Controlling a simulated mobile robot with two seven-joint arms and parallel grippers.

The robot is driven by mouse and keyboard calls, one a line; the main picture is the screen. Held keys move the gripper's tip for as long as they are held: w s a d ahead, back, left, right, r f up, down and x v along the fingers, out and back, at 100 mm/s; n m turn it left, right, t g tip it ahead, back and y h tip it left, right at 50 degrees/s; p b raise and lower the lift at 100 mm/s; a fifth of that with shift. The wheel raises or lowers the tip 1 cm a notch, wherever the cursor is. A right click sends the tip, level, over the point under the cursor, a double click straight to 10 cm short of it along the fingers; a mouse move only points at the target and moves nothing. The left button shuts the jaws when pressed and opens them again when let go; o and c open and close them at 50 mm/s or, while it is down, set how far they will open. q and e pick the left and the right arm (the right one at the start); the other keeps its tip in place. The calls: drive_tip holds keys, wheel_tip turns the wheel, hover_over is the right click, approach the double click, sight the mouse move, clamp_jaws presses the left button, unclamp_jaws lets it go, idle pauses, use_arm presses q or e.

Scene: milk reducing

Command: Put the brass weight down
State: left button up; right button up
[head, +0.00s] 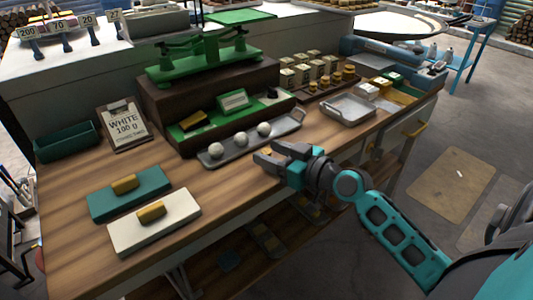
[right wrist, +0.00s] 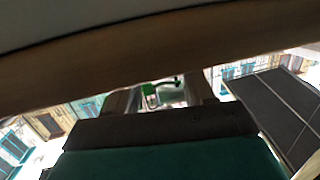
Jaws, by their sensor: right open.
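Two brass-coloured blocks show in the head view: one (head: 124,183) lies on a teal slab (head: 101,203), the other (head: 151,211) on a white slab (head: 180,217). Several brass weights (head: 336,78) stand on a dark rack farther back right. I cannot tell which of these is the task's brass weight. My right gripper (head: 266,154) is open at the counter's front edge, just in front of a grey tray (head: 215,158) with white balls. No weight shows between its jaws. My left gripper is out of view.
A green balance scale (head: 205,60) stands on a brown block behind the tray. A clipboard reading WHITE (head: 125,125) and a green bin (head: 66,142) are at the left. Bare wood lies around the slabs.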

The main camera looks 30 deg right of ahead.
drive_tip(key=shift+x, duration=0.95)
clamp_jaws()
